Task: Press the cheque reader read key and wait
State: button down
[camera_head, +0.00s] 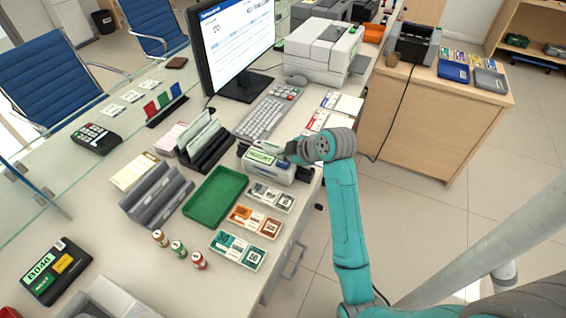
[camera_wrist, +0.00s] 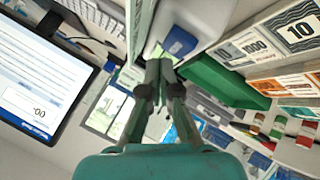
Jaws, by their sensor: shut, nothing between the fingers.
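The cheque reader (camera_head: 268,171) is a small grey-white box with a lit green display, near the counter's right edge. It also shows in the wrist view (camera_wrist: 203,14), with a blue key (camera_wrist: 180,42) on it. My gripper (camera_head: 276,150) reaches in from the right above the reader and hides part of its top. In the wrist view, its fingers (camera_wrist: 159,66) are shut and empty, with the tips close beside the blue key. I cannot tell whether they touch it. The key is hidden in the head view.
A green tray (camera_head: 188,212) and banknote stacks (camera_head: 254,222) lie in front of the reader. A black cheque rack (camera_head: 207,160) stands at its left. The keyboard (camera_head: 262,118), monitor (camera_head: 205,65) and printer (camera_head: 318,52) are behind. A glass screen runs along the left.

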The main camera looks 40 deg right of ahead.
aim_at(285, 165)
jog(key=shift+f, duration=0.1)
jog(key=shift+f, duration=0.35)
jog(key=shift+f, duration=0.45)
dwell(0.9)
jog(key=shift+r, duration=0.15)
dwell(0.3)
jog(key=shift+r, duration=0.75)
jog(key=shift+r, duration=2.5)
jog(key=shift+s, duration=0.1)
